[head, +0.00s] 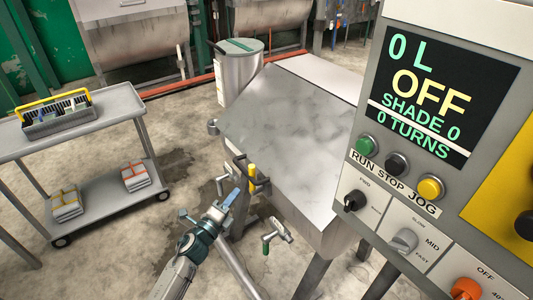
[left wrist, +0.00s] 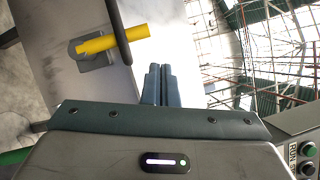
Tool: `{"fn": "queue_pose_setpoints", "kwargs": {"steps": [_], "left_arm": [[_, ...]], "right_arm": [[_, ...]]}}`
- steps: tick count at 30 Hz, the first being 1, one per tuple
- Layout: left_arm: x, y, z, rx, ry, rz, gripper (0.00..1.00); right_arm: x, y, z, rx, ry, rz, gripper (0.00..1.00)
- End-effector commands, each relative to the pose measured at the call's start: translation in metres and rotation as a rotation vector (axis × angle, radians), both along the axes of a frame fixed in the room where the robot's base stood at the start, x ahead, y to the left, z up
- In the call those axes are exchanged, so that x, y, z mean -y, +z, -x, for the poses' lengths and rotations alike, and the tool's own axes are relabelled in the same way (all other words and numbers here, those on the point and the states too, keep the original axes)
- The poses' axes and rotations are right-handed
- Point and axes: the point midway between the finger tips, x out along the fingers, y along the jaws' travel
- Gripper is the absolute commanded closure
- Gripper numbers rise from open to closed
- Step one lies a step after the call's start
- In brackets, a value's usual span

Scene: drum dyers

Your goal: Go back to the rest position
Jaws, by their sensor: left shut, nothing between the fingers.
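My left gripper (head: 229,199) is in the lower middle of the head view, at the near left side of a grey metal machine (head: 290,110). Its fingers are shut and empty. In the left wrist view the closed fingers (left wrist: 158,84) point up the picture, beside a yellow handle (left wrist: 112,40) on the machine's side. The yellow handle also shows in the head view (head: 252,171), just beyond the fingertips; I cannot tell the exact gap. My right gripper is not in view.
A control panel (head: 440,90) reading OFF fills the right side. A green-handled valve (head: 267,246) sticks out right of my left gripper. A grey cart (head: 90,130) with a yellow-handled toolbox (head: 58,114) stands left. Concrete floor (head: 140,240) lies open between cart and machine.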

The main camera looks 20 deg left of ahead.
Motion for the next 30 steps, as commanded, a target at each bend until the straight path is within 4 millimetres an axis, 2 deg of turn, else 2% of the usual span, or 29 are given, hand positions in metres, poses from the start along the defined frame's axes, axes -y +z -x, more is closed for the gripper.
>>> {"fn": "queue_pose_setpoints", "kwargs": {"steps": [4, 7, 8, 11, 14, 15, 17, 18, 20, 21, 23, 24, 26, 30], "left_arm": [[-0.001, -0.002, 0.001, -0.006, 0.001, 0.006, 1.00], [-0.005, -0.023, 0.002, -0.056, 0.017, 0.051, 1.00], [-0.008, -0.035, 0.004, -0.084, 0.025, 0.079, 1.00], [-0.019, -0.089, 0.013, -0.210, 0.074, 0.205, 1.00], [-0.032, -0.158, 0.033, -0.367, 0.150, 0.367, 1.00], [-0.037, -0.185, 0.044, -0.429, 0.186, 0.432, 1.00], [-0.043, -0.225, 0.063, -0.516, 0.243, 0.526, 1.00], [-0.047, -0.251, 0.077, -0.574, 0.285, 0.588, 1.00], [-0.051, -0.288, 0.101, -0.654, 0.350, 0.676, 1.00], [-0.054, -0.312, 0.118, -0.706, 0.397, 0.734, 1.00], [-0.058, -0.346, 0.147, -0.781, 0.471, 0.818, 1.00], [-0.059, -0.367, 0.167, -0.828, 0.522, 0.871, 1.00], [-0.061, -0.397, 0.199, -0.895, 0.603, 0.947, 1.00], [-0.061, -0.459, 0.282, -1.034, 0.812, 1.117, 1.00]], "right_arm": [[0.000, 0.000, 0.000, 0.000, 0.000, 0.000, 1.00], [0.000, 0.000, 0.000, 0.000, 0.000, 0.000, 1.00], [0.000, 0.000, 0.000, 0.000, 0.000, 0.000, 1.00], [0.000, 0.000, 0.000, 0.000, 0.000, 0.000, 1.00], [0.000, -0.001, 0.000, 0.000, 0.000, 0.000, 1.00], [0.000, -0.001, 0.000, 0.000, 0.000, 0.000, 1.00], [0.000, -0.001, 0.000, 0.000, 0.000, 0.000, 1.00], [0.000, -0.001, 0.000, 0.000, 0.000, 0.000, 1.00], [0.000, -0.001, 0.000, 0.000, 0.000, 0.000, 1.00], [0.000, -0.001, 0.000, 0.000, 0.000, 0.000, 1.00], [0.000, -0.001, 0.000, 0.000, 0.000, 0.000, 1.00], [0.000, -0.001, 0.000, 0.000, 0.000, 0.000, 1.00], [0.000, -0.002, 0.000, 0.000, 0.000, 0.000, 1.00], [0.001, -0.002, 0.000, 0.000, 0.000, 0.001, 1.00]]}}
